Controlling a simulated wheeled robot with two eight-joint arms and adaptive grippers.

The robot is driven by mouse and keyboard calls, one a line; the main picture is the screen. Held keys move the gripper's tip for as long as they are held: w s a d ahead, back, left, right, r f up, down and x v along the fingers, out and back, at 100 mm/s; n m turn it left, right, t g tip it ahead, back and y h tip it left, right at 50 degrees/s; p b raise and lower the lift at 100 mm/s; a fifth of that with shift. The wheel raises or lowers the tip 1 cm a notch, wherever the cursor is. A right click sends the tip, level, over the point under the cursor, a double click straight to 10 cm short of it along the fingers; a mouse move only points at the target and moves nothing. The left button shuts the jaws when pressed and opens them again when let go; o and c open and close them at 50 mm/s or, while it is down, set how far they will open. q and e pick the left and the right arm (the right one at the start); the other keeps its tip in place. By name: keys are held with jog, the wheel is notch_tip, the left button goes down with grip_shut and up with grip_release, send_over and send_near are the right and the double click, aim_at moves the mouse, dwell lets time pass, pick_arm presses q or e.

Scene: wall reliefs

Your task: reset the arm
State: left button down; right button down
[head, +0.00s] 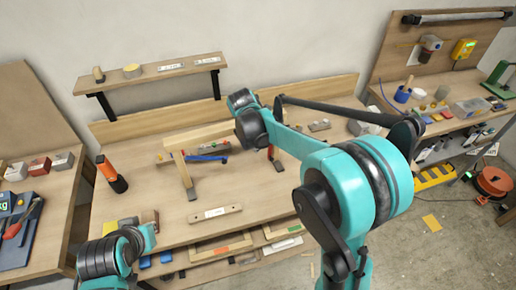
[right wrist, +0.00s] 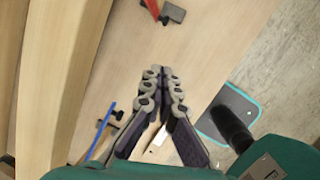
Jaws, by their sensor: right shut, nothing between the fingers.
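My right arm (head: 345,190) rises from the bottom of the head view, bent at a large teal elbow, and reaches left over the middle workbench. Its gripper's fingers cannot be made out there. In the right wrist view my right gripper (right wrist: 162,75) is shut and empty, its dark fingers meeting above the bench top. My left arm (head: 120,255) shows only in part at the bottom left; its gripper is not in view.
The middle workbench (head: 255,195) holds a wooden frame with a blue clamp (head: 207,158) and a red clamp (head: 277,155). An orange-and-black bottle-like object (head: 110,173) stands at its left. A wall shelf (head: 150,73) hangs above. Side benches stand left and right; floor shows at right.

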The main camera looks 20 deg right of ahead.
jog(key=shift+r, duration=0.25)
jog(key=s+f+m+t+y+b, duration=0.1)
jog(key=s+m+t+b, duration=0.1)
jog(key=s+m, duration=0.8)
jog(key=s+d+f+m+t+y+b, duration=0.1)
jog(key=s+m+b, duration=0.4)
jog(key=s+m, duration=0.6)
jog(key=shift+s+d+f+m+t, duration=0.3)
jog(key=shift+s+t, duration=0.6)
jog(key=shift+s, duration=0.3)
